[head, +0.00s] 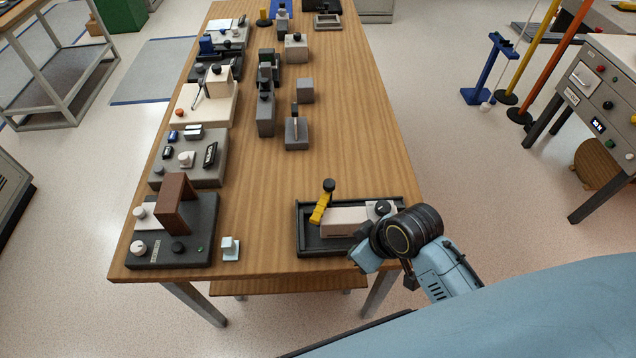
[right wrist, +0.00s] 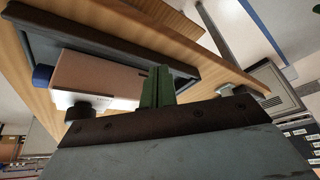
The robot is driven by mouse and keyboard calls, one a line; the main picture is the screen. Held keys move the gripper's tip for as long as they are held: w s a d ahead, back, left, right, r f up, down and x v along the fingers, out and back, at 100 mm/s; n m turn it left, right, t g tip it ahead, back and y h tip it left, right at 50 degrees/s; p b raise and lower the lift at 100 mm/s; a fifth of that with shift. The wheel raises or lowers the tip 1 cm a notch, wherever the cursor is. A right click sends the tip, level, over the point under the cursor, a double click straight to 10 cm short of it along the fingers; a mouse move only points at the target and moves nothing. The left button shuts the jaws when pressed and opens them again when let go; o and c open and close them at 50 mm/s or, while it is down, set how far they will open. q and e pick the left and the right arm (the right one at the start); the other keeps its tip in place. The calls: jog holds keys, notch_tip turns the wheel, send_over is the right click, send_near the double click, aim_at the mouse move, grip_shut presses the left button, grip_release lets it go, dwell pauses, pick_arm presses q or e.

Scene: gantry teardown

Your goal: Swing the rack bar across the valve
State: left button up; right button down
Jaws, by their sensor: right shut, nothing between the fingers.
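A dark tray (head: 306,245) lies at the near right of the wooden table. In it is a long beige block (head: 343,221) with a black knob (head: 382,207) near its right end. A yellow bar (head: 321,208) with a black ball knob (head: 329,186) stands tilted at the block's left. I cannot tell for sure which part is the rack bar and which is the valve. My right gripper (right wrist: 157,85) is shut and empty, its green fingers beside the beige block (right wrist: 95,75) in the right wrist view. In the head view my right wrist hides the tray's right end. My left gripper is out of view.
A dark base with a brown upright block (head: 174,203) stands at the near left, with a small white block (head: 230,247) beside it. Several fixtures line the table's left side; grey blocks (head: 297,133) stand mid-table. The wood between these and the tray is clear.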

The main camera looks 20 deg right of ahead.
jog(key=w+a+r+n+y+p, duration=0.2)
jog(key=w+r+p, duration=0.1)
jog(key=w+r, duration=0.25)
notch_tip(320, 180, up, 4)
jog(key=n+t+y+p, duration=0.1)
jog(key=n+p, duration=0.1)
jog(key=p, duration=0.1)
send_over(323, 200)
jog(key=s, duration=0.3)
jog(key=x, duration=0.5)
jog(key=b+x, duration=0.1)
jog(key=x, duration=0.4)
jog(key=shift+w+a+r, duration=0.2)
jog(key=shift+a+r, duration=0.05)
jog(key=s+d, duration=0.2)
jog(key=d, duration=0.1)
jog(key=shift+s+d+r+p, duration=0.15)
jog(key=shift+s+d+p, duration=0.05)
jog(key=shift+s+p, duration=0.2)
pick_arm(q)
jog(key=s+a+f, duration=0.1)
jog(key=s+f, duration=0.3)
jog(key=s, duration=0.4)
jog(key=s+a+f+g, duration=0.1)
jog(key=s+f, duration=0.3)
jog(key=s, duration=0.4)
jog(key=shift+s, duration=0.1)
